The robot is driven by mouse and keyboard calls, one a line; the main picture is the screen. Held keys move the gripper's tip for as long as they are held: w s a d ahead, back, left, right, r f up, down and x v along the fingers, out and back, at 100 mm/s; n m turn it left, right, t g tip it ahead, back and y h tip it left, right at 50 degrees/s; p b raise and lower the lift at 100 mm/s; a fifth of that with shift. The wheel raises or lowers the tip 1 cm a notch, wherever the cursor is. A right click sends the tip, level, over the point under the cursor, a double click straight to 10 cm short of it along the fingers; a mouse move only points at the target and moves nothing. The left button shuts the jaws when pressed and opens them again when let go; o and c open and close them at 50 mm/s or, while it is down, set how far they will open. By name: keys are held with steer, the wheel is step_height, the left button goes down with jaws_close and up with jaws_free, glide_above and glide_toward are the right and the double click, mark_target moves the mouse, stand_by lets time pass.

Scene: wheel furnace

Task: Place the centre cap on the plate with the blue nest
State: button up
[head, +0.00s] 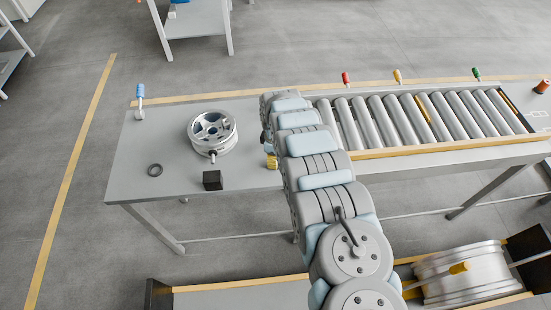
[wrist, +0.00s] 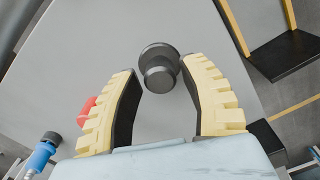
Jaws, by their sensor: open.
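The centre cap appears to be the dark grey round piece with a stepped knob (wrist: 159,68) in the wrist view. It stands on the grey table top, between the fingertips of my gripper (wrist: 160,72). The yellow-padded fingers are open, one on each side of it, and I see no clear grip. In the head view my arm hides the cap and most of the gripper; a bit of yellow finger (head: 272,162) shows beside the arm. I cannot make out a plate with a blue nest in either view.
A roller conveyor (head: 420,115) adjoins on the right. A red piece (wrist: 86,112) and a blue piece (wrist: 43,152) lie left of the fingers.

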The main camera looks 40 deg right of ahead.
step_height(320, 180, up, 12)
steer(key=shift+f, duration=0.25)
stand_by(0.6)
stand_by(0.5)
